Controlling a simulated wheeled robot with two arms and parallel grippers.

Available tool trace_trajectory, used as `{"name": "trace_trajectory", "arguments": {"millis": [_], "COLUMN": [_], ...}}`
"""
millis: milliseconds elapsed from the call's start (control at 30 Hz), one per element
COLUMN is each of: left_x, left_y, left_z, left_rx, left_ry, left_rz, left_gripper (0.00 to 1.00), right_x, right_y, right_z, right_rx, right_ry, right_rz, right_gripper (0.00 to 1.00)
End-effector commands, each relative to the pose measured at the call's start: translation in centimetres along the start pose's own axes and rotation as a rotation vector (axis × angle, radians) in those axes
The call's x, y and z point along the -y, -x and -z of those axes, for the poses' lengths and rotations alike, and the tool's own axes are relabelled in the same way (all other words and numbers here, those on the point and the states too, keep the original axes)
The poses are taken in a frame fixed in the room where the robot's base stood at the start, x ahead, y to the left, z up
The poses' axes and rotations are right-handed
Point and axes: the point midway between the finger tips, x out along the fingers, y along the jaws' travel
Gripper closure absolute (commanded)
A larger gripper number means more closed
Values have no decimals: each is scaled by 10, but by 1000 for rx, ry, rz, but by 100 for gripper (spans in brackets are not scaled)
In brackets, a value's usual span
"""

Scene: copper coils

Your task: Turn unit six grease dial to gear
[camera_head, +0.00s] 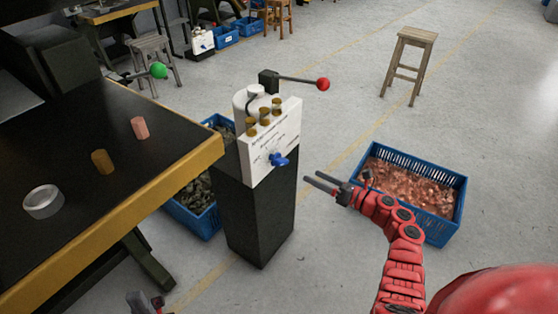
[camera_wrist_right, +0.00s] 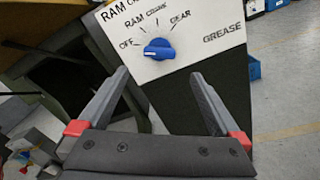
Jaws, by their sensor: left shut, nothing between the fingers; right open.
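The grease dial is a blue knob (camera_head: 278,159) low on the white front panel (camera_head: 285,125) of a dark pedestal. In the right wrist view the knob (camera_wrist_right: 159,49) sits below printed labels, OFF at left and GEAR at right, with GREASE printed further right. My right gripper (camera_head: 315,181) is open and empty, to the right of and below the knob in the head view. In the wrist view the knob appears between its fingertips (camera_wrist_right: 159,76), beyond them. My left gripper (camera_head: 145,303) is shut, partly cut off at the bottom edge.
A red-balled lever (camera_head: 322,84) and brass caps (camera_head: 264,121) sit atop the unit. The yellow-edged table (camera_head: 80,200) stands close on the left. A blue crate of copper scrap (camera_head: 461,190) lies right of the unit. A stool (camera_head: 417,38) stands behind on open floor.

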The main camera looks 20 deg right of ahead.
Motion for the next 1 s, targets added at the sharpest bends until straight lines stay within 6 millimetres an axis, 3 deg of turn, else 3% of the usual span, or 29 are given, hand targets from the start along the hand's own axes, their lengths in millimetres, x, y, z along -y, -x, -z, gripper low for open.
{"name": "trace_trajectory", "arguments": {"millis": [300,467,700,1000], "left_x": [0,0,0,0], "left_y": [-3,0,6,6], "left_z": [0,0,-1,-1], "left_rx": [0,0,0,0], "left_ry": [0,0,0,0], "left_rz": [0,0,0,0], "left_gripper": [100,100,100,100], "right_x": [-3,-2,-2,-2], "right_y": [-79,-112,-133,-136], "right_z": [-3,-2,0,-1], "right_rx": [1,0,1,0], "right_ry": [0,0,0,0], "right_rz": [-7,-6,-6,-4], "right_gripper": [0,0,0,0]}}
